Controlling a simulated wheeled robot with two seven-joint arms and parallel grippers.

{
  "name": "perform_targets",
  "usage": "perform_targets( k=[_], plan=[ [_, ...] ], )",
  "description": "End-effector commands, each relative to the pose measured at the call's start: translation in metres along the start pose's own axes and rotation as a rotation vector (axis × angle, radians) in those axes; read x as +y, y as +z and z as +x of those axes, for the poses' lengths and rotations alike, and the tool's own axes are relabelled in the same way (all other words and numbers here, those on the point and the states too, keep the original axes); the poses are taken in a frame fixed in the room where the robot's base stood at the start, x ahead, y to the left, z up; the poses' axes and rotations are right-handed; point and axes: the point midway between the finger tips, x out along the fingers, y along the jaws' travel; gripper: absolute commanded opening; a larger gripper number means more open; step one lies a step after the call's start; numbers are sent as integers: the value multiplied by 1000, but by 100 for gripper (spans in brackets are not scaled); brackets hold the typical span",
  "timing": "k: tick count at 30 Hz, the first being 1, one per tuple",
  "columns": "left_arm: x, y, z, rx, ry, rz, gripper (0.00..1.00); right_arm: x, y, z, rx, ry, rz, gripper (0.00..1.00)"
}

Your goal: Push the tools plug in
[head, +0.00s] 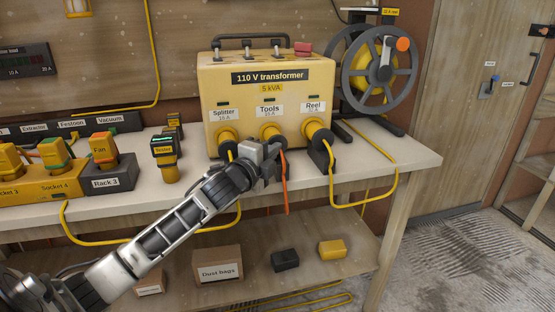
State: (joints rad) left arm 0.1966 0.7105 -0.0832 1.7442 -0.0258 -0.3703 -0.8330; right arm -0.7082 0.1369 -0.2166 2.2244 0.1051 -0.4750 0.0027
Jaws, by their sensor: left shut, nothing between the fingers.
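The yellow 110 V transformer (317,88) stands on the bench. Its front has sockets labelled Splitter, Tools and Reel. A yellow and dark plug (269,131) sits at the Tools socket, with an orange cable (284,180) hanging from it over the bench edge. My left gripper (272,161) is shut and empty, just in front of the Tools plug. It hides the plug's lower part, so I cannot tell whether they touch or how deep the plug sits. My right gripper is not in view.
The Splitter plug (227,138) and Reel plug (318,135) flank the Tools plug closely. A cable reel (349,78) stands at the right. A tester (164,158) and a socket strip (60,184) are at the left. The lower shelf (225,266) holds boxes.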

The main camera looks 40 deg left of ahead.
Motion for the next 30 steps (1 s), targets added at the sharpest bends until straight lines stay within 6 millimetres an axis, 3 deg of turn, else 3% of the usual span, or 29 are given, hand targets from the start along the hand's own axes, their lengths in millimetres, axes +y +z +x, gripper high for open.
perform_targets(
  k=[3,7,13,21,30],
  plan=[
    [-2,4,1,-11,-2,3,0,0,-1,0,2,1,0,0],
    [-3,-4,-2,-6,-1,1,0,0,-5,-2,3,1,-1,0],
    [-5,-42,-17,18,-1,-3,0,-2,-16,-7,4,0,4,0],
    [1,-40,-79,18,2,2,0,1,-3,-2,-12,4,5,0],
    [-1,-39,-113,18,-1,0,0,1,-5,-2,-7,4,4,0]
  ],
)
